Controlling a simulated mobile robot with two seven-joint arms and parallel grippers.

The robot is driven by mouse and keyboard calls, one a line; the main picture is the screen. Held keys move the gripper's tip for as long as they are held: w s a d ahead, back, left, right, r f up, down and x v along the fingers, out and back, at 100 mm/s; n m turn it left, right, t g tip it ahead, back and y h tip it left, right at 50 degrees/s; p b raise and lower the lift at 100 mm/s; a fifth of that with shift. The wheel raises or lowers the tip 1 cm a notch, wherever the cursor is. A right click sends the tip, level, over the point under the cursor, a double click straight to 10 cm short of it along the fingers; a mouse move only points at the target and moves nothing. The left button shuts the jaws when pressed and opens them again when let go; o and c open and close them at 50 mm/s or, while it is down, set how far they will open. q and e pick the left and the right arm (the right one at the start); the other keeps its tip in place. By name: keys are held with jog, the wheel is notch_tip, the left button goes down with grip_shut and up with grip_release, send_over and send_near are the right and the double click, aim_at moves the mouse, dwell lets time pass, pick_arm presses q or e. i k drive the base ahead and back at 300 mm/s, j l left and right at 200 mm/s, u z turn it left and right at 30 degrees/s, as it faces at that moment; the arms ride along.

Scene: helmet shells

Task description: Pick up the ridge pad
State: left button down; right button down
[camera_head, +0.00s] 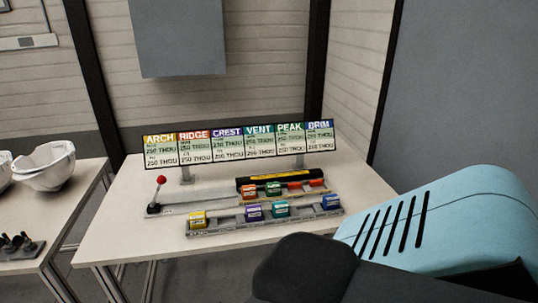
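Several small coloured blocks sit in a grey rack (225,230) on the table. An orange-red block (249,192) in the back row matches the colour of the RIDGE heading on the sign, so it looks like the ridge pad; its own label is too small to read. A green block (273,189) stands just right of it. In the front row are yellow (198,219), purple (254,212), teal (281,209) and blue (331,202) blocks. Large teal and black links of my arm fill the lower right. Neither gripper shows.
A sign board (240,144) with coloured headings stands behind the rack. A red-knobbed lever (160,181) is at the rack's left. White helmet shells (48,167) lie on the left table. The table's front left (130,240) is clear.

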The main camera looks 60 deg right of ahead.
aim_at(249, 191)
jog(key=z, duration=1.65)
jog(key=i+j+z, duration=0.2)
jog(key=z, duration=0.25)
jog(key=i+j+z, duration=0.1)
jog(key=j+z, duration=0.3)
jog(key=i+j+z, duration=0.1)
jog(key=j+z, duration=0.2)
jog(key=z, duration=0.15)
